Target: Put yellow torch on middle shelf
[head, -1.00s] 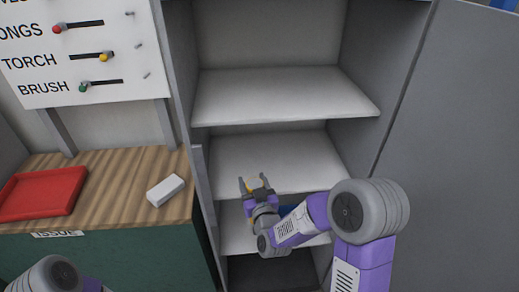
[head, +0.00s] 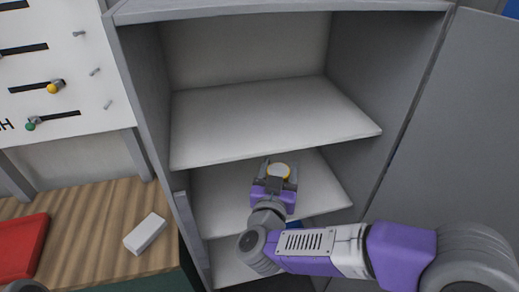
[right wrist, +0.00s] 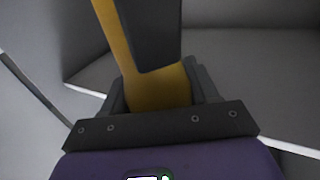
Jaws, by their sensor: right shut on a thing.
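The yellow torch (head: 279,170) is held in my right gripper (head: 277,174), its round pale end with a yellow rim facing the head camera. In the right wrist view the torch's yellow body (right wrist: 158,92) stands between the fingers, with a dark part along it. My right gripper is shut on it. In the head view they appear over the middle shelf (head: 222,200), the second of three visible shelves. I cannot tell whether the torch touches the shelf. My left gripper is out of view.
The upper shelf (head: 270,125) overhangs the back of the middle one, and a lower shelf (head: 232,268) is below. The open cabinet door (head: 455,130) is at right. A wooden counter (head: 85,235) holds a white block (head: 145,233) and red tray (head: 22,247).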

